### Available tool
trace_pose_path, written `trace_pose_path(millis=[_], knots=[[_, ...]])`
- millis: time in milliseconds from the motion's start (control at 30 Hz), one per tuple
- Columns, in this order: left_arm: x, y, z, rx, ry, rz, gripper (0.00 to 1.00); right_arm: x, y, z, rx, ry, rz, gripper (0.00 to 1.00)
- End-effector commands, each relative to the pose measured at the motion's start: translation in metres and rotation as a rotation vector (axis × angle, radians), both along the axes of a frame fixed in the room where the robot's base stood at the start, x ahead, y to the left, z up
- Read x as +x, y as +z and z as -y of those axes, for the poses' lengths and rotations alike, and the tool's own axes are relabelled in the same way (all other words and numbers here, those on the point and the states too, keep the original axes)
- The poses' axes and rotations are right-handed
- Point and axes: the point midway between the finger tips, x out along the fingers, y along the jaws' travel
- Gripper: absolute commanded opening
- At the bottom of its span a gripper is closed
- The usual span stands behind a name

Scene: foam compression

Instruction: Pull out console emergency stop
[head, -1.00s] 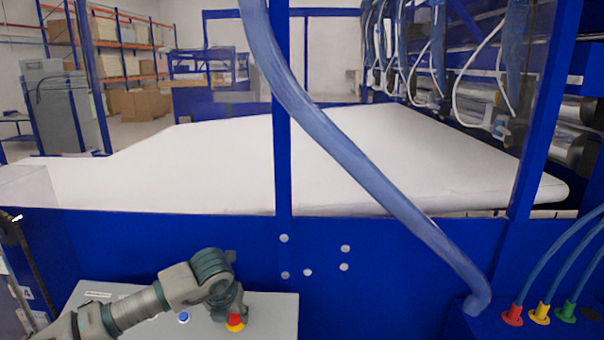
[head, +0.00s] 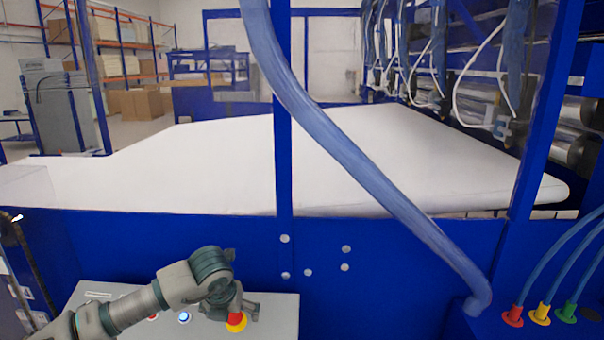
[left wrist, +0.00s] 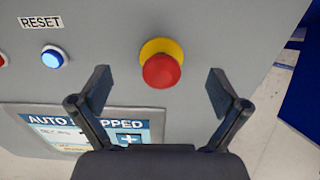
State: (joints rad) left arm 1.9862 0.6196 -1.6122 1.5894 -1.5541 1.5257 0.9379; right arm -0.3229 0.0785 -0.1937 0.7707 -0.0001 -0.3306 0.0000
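The console emergency stop is a red mushroom button on a yellow ring, on the grey console panel (head: 272,310). In the left wrist view the red button (left wrist: 162,71) sits between and just beyond the tips of my left gripper (left wrist: 160,92). The two fingers are spread wide, with a clear gap on each side of the button. In the head view the left gripper (head: 237,308) is right at the button (head: 236,319) and partly covers it. My right gripper is in neither view.
A blue lit button (left wrist: 54,58) under a RESET label and a screen (left wrist: 90,125) are on the same panel. Blue machine framing (head: 400,270) stands behind the console. Red, yellow and green hose fittings (head: 540,314) are at the right.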

Motion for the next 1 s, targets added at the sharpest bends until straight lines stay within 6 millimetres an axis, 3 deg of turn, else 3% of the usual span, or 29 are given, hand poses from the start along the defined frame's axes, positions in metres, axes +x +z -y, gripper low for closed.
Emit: trace_pose_path(millis=[367,567,1000], knots=[[0.0,0.0,0.0,0.0,0.0,0.0,1.0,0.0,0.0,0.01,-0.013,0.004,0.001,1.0],[0.0,0.001,0.0,0.0,0.0,0.0,1.0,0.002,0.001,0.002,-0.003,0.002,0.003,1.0],[-0.014,0.035,-0.001,0.0,0.001,0.001,1.0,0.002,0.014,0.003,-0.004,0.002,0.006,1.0]])
